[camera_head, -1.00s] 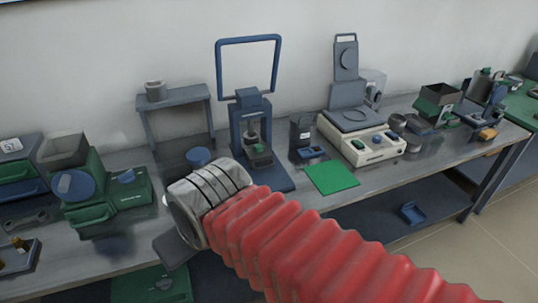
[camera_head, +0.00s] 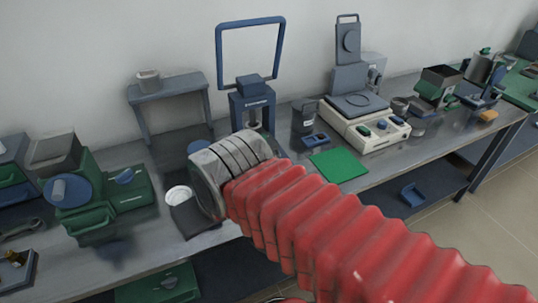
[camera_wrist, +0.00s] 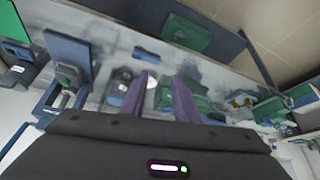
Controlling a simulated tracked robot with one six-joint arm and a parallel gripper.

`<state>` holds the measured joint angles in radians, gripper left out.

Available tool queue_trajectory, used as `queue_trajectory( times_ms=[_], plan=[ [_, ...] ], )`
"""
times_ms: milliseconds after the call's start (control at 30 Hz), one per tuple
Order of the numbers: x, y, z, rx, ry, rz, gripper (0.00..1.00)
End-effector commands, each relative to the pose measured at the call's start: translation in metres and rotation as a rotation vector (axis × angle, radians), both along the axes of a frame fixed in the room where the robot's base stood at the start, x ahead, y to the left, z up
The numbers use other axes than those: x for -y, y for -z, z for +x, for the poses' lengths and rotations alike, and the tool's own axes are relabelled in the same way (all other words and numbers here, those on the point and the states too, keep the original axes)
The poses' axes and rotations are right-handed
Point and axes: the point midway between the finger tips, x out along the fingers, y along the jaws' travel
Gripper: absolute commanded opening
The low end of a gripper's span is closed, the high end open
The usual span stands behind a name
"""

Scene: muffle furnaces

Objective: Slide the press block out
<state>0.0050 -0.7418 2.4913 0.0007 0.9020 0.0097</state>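The blue press (camera_head: 253,104), with a tall loop handle above it, stands on the bench just behind my arm. My red-sleeved arm hides its lower part in the head view, and the press block there is hidden. In the wrist view the press (camera_wrist: 75,50) is at the left, seen upside down, with a dark block (camera_wrist: 68,73) on its base that looks like the press block. My gripper (camera_wrist: 166,80) shows two purple fingers standing apart and empty, to the right of the press in that view. In the head view the fingers are hidden by my wrist.
A green mat (camera_head: 338,165) and a cream balance (camera_head: 367,128) are right of the press. A grey stand (camera_head: 168,92) is behind to the left. A white dish (camera_head: 178,195) and green equipment (camera_head: 120,190) are at left. The bench's front edge runs below my wrist.

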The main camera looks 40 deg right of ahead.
Motion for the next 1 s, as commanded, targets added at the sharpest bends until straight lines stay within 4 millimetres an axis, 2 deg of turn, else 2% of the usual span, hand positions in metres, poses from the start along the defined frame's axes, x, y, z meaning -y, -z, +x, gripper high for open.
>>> queue_trajectory(
  times_ms=[167, 467, 767, 1000],
  plan=[
    [0.015, -0.007, 0.017, -0.019, 0.09, 0.034, 0.29],
    [0.058, -0.022, 0.071, -0.068, 0.401, 0.144, 0.29],
    [0.118, -0.023, 0.127, -0.106, 0.736, 0.259, 0.29],
    [0.176, -0.01, 0.166, -0.132, 1.007, 0.347, 0.29]
  ],
)
